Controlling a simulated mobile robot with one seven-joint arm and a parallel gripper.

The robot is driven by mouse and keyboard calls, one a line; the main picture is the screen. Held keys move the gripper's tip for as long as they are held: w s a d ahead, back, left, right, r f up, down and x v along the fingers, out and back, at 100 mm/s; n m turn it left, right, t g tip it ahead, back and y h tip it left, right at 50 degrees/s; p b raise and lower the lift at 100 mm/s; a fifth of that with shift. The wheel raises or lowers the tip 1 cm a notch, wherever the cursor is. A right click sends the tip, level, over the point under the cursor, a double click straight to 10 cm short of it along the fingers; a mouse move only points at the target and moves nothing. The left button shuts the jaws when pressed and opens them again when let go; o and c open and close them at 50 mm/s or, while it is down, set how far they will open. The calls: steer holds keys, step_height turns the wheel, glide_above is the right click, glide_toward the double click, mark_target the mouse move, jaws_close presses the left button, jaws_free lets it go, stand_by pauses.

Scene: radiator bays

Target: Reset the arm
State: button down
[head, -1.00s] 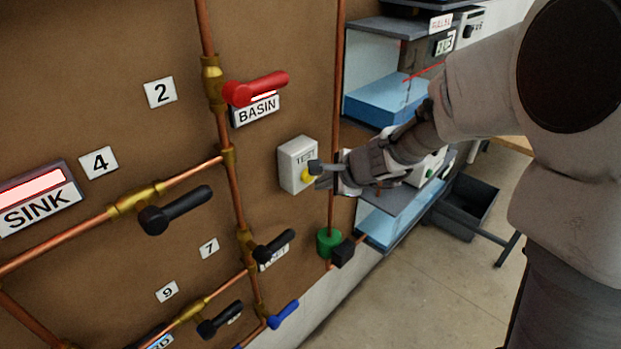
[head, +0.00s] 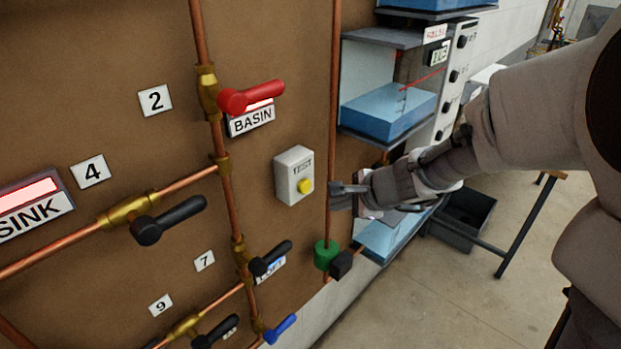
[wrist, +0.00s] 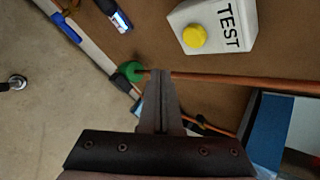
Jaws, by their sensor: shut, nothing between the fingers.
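My gripper (head: 338,190) is shut and empty, in front of the brown board by the right vertical copper pipe in the head view. It stands to the right of the white TEST box (head: 294,174) with its yellow button (head: 305,186), apart from it. In the wrist view the closed fingers (wrist: 160,75) point up the picture, with the TEST box (wrist: 222,25) and yellow button (wrist: 195,36) beyond them at upper right. My arm comes in from the right side of the head view.
Copper pipes carry a red BASIN handle (head: 250,96), black handles (head: 168,220) and a green-bodied fitting (head: 326,254). Shelves with a blue block (head: 388,110) stand to the right of the board. A dark bin (head: 468,220) sits on the floor. Open floor lies at lower right.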

stand_by(0.4)
steer(key=s+d+r+n+h, duration=0.2)
steer(key=s+d+r+n, duration=0.1)
steer(key=s, duration=0.4)
steer(key=s+d+r+n+h, duration=0.2)
steer(key=s+d+n, duration=0.3)
steer(key=s+n, duration=0.2)
steer(key=s+d+r+n+g+h, duration=0.1)
steer(key=s+d+r+n, duration=0.2)
steer(key=s, duration=0.6)
steer(key=d+n, duration=0.2)
steer(key=shift+s+r+n+h, duration=0.15)
steer(key=shift+r+n+h, duration=0.15)
steer(key=shift+r+h, duration=0.1)
steer(key=shift+a, duration=0.2)
stand_by(0.3)
